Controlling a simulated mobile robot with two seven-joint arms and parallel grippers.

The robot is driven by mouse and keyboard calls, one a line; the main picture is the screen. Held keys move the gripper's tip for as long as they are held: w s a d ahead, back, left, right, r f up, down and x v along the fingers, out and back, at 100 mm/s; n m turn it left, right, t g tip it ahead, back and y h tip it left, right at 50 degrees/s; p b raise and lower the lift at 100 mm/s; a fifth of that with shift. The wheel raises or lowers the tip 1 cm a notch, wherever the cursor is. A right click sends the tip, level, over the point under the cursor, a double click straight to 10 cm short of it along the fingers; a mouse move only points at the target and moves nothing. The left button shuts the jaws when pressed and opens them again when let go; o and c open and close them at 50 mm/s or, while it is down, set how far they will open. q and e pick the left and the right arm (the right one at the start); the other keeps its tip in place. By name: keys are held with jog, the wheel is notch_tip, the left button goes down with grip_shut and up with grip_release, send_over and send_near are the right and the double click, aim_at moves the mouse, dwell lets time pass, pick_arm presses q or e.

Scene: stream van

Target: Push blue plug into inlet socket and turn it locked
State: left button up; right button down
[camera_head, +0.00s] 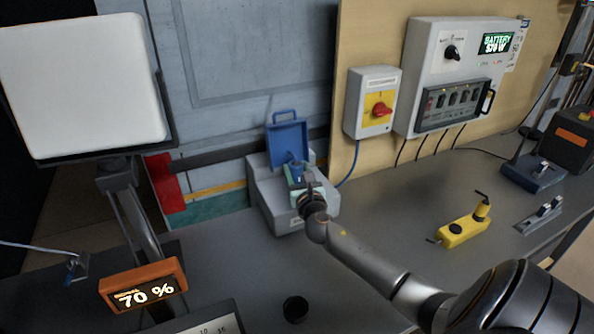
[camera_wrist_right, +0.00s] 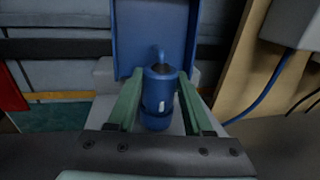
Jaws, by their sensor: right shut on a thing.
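The inlet box is a grey block (camera_head: 264,205) on the bench with a raised blue lid (camera_head: 287,140). The lid also stands behind the plug in the right wrist view (camera_wrist_right: 152,35). The blue plug (camera_wrist_right: 159,92) is between the green fingers of my right gripper (camera_wrist_right: 160,108), which is shut on it. In the head view the right gripper (camera_head: 300,182) is at the front of the inlet box, below the lid. Only a little of the blue plug (camera_head: 296,170) shows there. The socket itself is hidden behind the plug, so its seating and turn are unclear. My left gripper is not in view.
A switch box with a red knob (camera_head: 372,102) and a battery panel (camera_head: 458,75) hang on the wall at right. A yellow device (camera_head: 464,230) lies on the bench at right. An orange display (camera_head: 143,286) reading 70 % and a dark cup (camera_head: 295,309) are in front.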

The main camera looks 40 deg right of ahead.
jog(key=shift+f, duration=0.2)
jog(key=shift+d+n+t+y, duration=0.1)
jog(key=shift+n+t+y, duration=0.25)
jog(key=shift+y, duration=0.25)
jog(key=shift+s+d+n+t+y+b, duration=0.1)
jog(key=shift+n+t+y+b, duration=0.15)
jog(key=shift+n+y+b, duration=0.4)
jog(key=shift+n+y, duration=0.5)
jog(key=shift+y, duration=0.45)
jog(key=shift+t+b, duration=0.3)
jog(key=shift+y, duration=0.3)
jog(key=shift+f+n+y+b, duration=0.1)
jog(key=shift+n+y+b, duration=0.5)
jog(key=shift+b, duration=0.15)
jog(key=shift+d+n+y+b, duration=0.2)
jog(key=shift+n+y+b, duration=0.8)
jog(key=shift+y+b, duration=0.8)
